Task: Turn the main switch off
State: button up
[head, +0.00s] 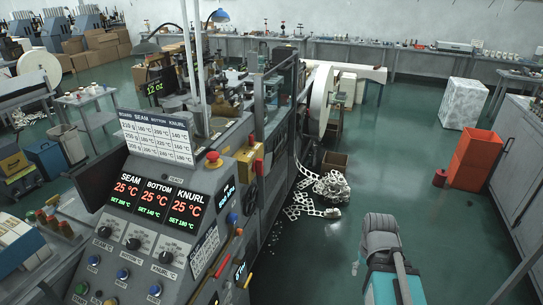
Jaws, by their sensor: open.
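The forming machine's grey control panel (140,235) stands at the left of the head view. A red mushroom button (213,158) sits on its upper right. Beside it, on the machine's side, is a small red and yellow part (258,166); it may be the main switch, but its shape and position are too small to tell. Three red displays (158,198) are lit at 25 °C, with green set values below. My grey and teal arm shows at the lower right, apart from the panel. My gripper's fingers cannot be made out.
Cup scrap and a paper strip (330,187) lie on the floor by the machine, near a brown box (335,162).

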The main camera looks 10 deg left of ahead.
aim_at(258, 165)
jog(key=u, duration=0.2)
jog(key=i, duration=0.9)
jog(key=u, duration=0.65)
